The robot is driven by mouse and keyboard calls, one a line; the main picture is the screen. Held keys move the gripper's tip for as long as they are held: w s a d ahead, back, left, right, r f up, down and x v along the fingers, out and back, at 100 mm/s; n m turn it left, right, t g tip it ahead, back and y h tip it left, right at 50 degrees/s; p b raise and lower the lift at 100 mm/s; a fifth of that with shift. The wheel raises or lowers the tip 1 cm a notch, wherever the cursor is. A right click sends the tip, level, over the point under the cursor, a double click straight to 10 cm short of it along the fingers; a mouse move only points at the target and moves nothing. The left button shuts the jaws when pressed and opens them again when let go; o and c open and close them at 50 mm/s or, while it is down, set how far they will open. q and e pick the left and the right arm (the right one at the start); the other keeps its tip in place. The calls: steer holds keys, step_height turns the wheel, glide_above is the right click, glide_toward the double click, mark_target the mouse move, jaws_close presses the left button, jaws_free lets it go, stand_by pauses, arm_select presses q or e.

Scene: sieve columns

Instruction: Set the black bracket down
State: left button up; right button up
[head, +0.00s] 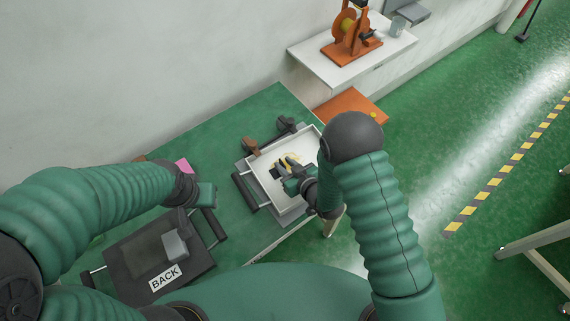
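My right gripper (281,168) reaches down into a white-lined tray (258,168) on the green table. A small black piece (275,173), perhaps the black bracket, shows at its fingertips. I cannot tell it apart from the dark fingers, nor whether the fingers are closed on it. Something yellow (291,158) lies in the tray beside the fingers. My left gripper (186,222) hangs over a dark panel marked BACK (135,257), close to a grey block (175,245). Its fingers are too unclear to read.
Brown (250,146) and dark grey (286,124) pieces stand at the tray's far edge. A white shelf (330,68) holds an orange device (350,42). The table's back middle (220,137) is clear.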

steer(key=shift+a+r, duration=0.1)
steer(key=shift+r, duration=0.05)
steer(key=v, duration=1.2)
steer(key=shift+w, duration=0.15)
steer(key=w+d+r+m+g+h, duration=0.1)
steer(key=d+r+m+g+h, duration=0.15)
steer(key=d+h, duration=0.4)
steer(key=s+d+r+m+g, duration=0.3)
steer(key=s+d+r+g, duration=0.2)
steer(key=s, duration=0.5)
steer(key=shift+s+d+r+m, duration=0.35)
steer(key=shift+d+r, duration=0.4)
steer(key=shift+d, duration=0.1)
